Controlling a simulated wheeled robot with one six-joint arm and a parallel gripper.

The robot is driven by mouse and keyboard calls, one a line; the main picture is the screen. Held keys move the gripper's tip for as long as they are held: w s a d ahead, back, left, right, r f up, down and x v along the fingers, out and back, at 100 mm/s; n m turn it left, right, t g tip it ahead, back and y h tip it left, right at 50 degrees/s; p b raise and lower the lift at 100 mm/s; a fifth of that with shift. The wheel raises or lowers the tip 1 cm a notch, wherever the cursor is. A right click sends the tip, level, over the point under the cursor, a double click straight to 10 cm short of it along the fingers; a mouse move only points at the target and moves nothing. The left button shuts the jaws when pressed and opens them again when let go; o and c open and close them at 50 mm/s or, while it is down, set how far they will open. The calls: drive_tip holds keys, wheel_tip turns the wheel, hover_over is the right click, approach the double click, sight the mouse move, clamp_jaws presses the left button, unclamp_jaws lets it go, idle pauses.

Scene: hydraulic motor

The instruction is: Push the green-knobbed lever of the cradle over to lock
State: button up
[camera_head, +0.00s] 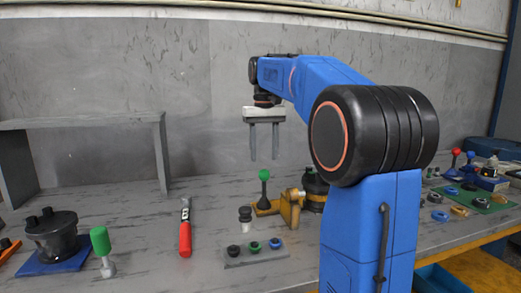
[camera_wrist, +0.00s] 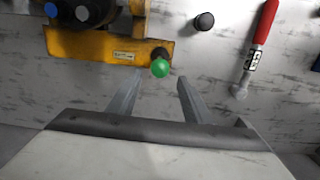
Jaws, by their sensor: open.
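The green-knobbed lever (camera_head: 264,180) stands upright at the left end of the yellow cradle (camera_head: 291,208) in the head view. In the wrist view its green knob (camera_wrist: 160,68) shows at the front edge of the cradle (camera_wrist: 90,45), just ahead of my fingers. A dark cylindrical motor part (camera_head: 314,190) sits at the cradle's right end, partly hidden by my arm. My gripper (camera_head: 264,158) is open and empty, pointing down above the lever, with a gap between fingertips and knob. It also shows in the wrist view (camera_wrist: 160,78).
A red-handled tool (camera_head: 185,228) lies left of the cradle. A small dark cylinder (camera_head: 245,216) and a grey strip with rings (camera_head: 255,252) are in front. A green-handled tool (camera_head: 101,243) and a dark pot on a blue plate (camera_head: 52,235) stand at left. A grey shelf (camera_head: 85,122) is behind.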

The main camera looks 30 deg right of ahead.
sight(264, 175)
drive_tip(key=shift+f, duration=4.2)
drive_tip(key=c, duration=0.7)
